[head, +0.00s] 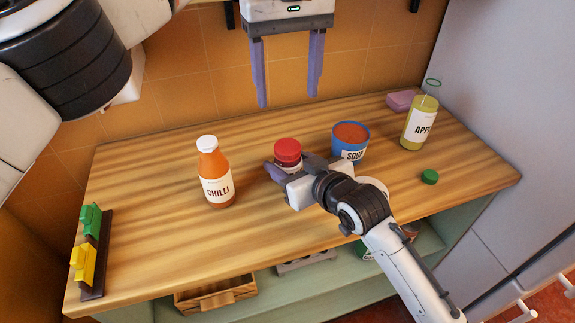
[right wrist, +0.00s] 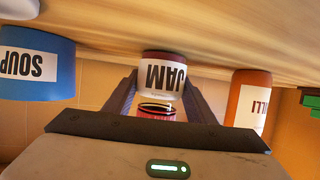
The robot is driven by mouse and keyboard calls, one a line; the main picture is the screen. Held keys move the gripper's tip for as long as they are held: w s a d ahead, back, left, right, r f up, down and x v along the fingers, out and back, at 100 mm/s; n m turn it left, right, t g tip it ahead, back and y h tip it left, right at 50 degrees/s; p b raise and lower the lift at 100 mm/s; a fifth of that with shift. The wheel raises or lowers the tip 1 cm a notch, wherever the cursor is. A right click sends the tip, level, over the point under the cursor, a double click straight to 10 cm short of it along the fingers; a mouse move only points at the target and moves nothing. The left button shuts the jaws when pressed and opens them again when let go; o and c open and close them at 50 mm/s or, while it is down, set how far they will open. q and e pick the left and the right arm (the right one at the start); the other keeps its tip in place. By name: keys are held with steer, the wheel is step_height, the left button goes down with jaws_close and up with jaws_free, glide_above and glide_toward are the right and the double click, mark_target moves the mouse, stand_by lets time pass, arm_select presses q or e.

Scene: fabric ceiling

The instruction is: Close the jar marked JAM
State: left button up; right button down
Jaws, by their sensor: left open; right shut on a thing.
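The jar marked JAM (right wrist: 164,76) stands on the wooden counter. In the right wrist view it appears upside down, label towards the camera. A red lid (head: 287,149) shows at its top in the head view. In the right wrist view the red lid (right wrist: 155,114) appears beside a dark rim line; I cannot tell whether it is seated. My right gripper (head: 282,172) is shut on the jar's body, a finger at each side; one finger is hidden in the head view. My left gripper (head: 289,101) is open and empty, fingers pointing down, above and behind the jar.
A CHILLI bottle (head: 215,175) stands left of the jar. A blue SOUP container (head: 350,142) stands close on the right, with an APPLE bottle (head: 420,120), a green cap (head: 429,177) and a pink block (head: 400,100) farther right. A rack with green and yellow pieces (head: 95,258) lies at the left edge.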

steer(key=c, duration=0.7)
jaws_free()
steer(key=v, duration=1)
steer(key=shift+s, duration=0.2)
